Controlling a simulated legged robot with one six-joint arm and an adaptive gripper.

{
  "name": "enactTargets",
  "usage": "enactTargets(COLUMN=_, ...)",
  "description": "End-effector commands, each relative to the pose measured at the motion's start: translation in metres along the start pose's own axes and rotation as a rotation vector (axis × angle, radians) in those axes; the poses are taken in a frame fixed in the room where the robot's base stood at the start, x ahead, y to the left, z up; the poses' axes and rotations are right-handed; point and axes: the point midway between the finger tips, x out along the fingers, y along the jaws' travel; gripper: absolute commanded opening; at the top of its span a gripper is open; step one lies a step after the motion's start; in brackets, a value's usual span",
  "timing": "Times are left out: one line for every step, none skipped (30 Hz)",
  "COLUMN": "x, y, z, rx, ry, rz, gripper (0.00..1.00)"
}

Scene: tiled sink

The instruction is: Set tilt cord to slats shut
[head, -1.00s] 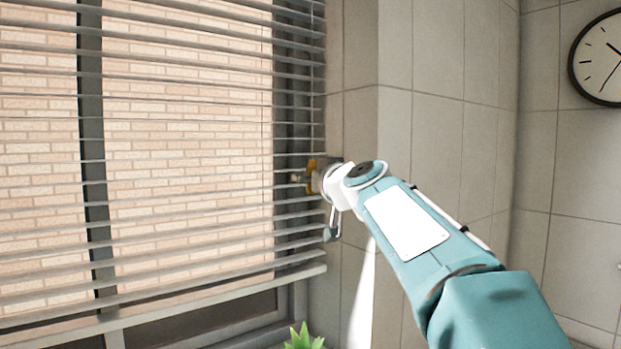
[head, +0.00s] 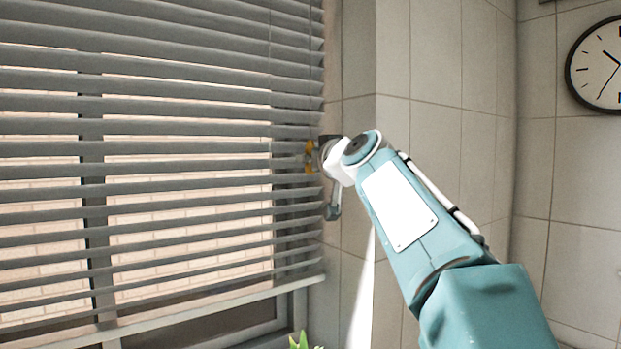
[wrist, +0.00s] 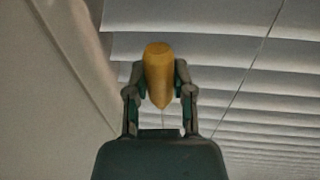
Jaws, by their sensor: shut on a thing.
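The blind's grey slats (head: 190,145) hang across the window in the head view. They are tilted part way, with narrow strips of brick wall showing between them. In the wrist view the slats (wrist: 225,50) look broad and overlap closely at the top. My gripper (wrist: 160,85) is shut on the yellow tilt cord end (wrist: 159,70), a tapered tassel standing between both fingers. In the head view my gripper (head: 313,156) is at the right edge of the blind, with a bit of yellow showing. A thin cord (wrist: 262,55) crosses the slats.
A tiled wall corner (head: 392,70) stands just right of the blind, close to my gripper. A round clock (head: 597,65) hangs on the right wall. The bottom rail (head: 200,302) and a green plant tip (head: 299,341) are below.

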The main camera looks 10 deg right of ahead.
Motion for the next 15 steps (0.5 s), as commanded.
enactTargets(x=0.001, y=0.0, z=-0.006, rx=-0.002, ry=0.001, rz=-0.001, gripper=0.0)
enactTargets(x=0.001, y=0.0, z=-0.01, rx=-0.002, ry=0.002, rz=-0.001, gripper=0.0)
enactTargets(x=0.001, y=0.0, z=-0.015, rx=-0.002, ry=0.001, rz=-0.001, gripper=0.0)
enactTargets(x=0.001, y=0.0, z=-0.018, rx=-0.001, ry=0.002, rz=-0.001, gripper=0.0)
enactTargets(x=0.001, y=0.0, z=-0.021, rx=-0.002, ry=0.001, rz=-0.001, gripper=0.0)
enactTargets(x=0.002, y=0.0, z=-0.025, rx=0.0, ry=0.001, rz=-0.002, gripper=0.0)
enactTargets(x=0.001, y=0.0, z=-0.029, rx=-0.002, ry=0.002, rz=-0.001, gripper=0.0)
enactTargets(x=0.002, y=0.0, z=-0.032, rx=-0.001, ry=0.001, rz=-0.002, gripper=0.0)
enactTargets(x=0.002, y=0.0, z=-0.035, rx=-0.001, ry=0.0, rz=-0.001, gripper=0.0)
enactTargets(x=0.002, y=0.0, z=-0.038, rx=-0.001, ry=0.001, rz=-0.001, gripper=0.0)
enactTargets(x=0.001, y=0.0, z=-0.04, rx=-0.001, ry=0.0, rz=-0.001, gripper=0.0)
enactTargets(x=0.001, y=0.0, z=-0.043, rx=-0.001, ry=0.0, rz=0.0, gripper=0.0)
enactTargets(x=0.001, y=0.0, z=-0.044, rx=0.0, ry=0.0, rz=0.001, gripper=0.0)
enactTargets(x=0.001, y=0.0, z=-0.046, rx=0.0, ry=-0.001, rz=0.001, gripper=0.0)
enactTargets(x=0.001, y=0.0, z=-0.048, rx=0.0, ry=-0.001, rz=0.001, gripper=0.0)
